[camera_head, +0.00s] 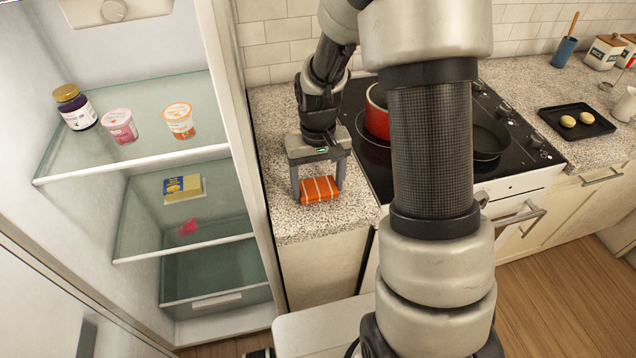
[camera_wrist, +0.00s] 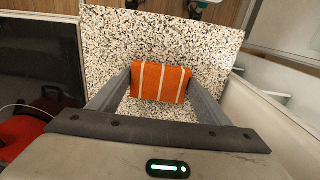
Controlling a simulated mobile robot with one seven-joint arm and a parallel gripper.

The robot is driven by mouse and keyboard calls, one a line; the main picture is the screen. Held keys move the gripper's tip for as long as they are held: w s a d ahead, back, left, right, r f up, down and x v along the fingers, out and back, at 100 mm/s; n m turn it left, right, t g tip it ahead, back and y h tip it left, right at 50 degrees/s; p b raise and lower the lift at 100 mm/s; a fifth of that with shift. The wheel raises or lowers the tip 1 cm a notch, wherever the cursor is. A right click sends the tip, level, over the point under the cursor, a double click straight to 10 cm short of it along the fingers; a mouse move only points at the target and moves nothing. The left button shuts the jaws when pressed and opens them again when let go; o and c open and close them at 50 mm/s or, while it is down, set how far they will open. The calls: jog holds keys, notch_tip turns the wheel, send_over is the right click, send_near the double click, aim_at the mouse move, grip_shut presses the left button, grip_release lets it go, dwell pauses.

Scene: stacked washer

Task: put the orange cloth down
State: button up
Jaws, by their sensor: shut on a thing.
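The orange cloth (camera_head: 319,189) is folded into a small block with pale stripes. It is at the speckled countertop (camera_head: 285,222) between the fridge and the stove, near the front edge. My gripper (camera_head: 319,195) points down with a finger on either side of the cloth and is shut on it. In the wrist view the cloth (camera_wrist: 161,83) sits between the two fingertips (camera_wrist: 160,90), with the counter (camera_wrist: 160,35) beneath. I cannot tell whether the cloth touches the counter or is slightly above it.
The open fridge (camera_head: 130,163) stands at the left, with jars and tubs on its shelves. A red pot (camera_head: 376,115) and a dark pan (camera_head: 490,140) are on the stove, right of my gripper. The counter around the cloth is clear. A black tray (camera_head: 577,123) lies farther right.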

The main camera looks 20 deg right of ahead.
jog(key=shift+f, duration=0.15)
jog(key=o, duration=1.1)
